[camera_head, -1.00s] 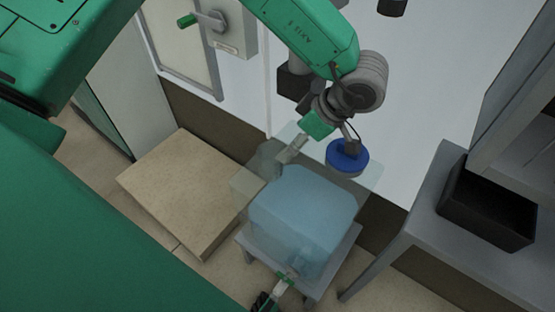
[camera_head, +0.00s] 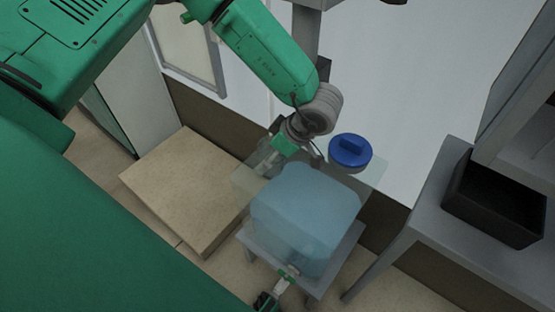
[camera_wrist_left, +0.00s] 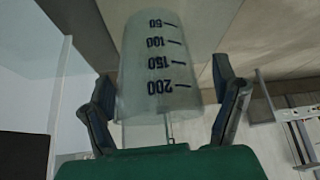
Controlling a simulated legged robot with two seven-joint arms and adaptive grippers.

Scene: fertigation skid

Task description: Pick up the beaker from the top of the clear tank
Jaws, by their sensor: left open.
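The beaker (camera_wrist_left: 160,65) is clear with dark marks from 50 to 200. In the left wrist view it stands between the two spread fingers of my left gripper (camera_wrist_left: 163,85), with its numbers upside down in the picture. A gap shows on the right side; contact on the left is unclear. In the head view the beaker (camera_head: 264,156) is faint, at the back left of the clear tank's top. My left gripper (camera_head: 290,160) is open there, partly over it. The clear tank (camera_head: 305,215) holds bluish liquid. My right gripper is not in view.
A blue lid with a grip bar (camera_head: 350,151) sits at the tank's back right. The tank stands on a grey stand (camera_head: 345,250). A wooden platform (camera_head: 185,185) lies left. A grey bench with a black bin (camera_head: 490,200) stands right. A tap (camera_head: 290,271) is at the tank's front.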

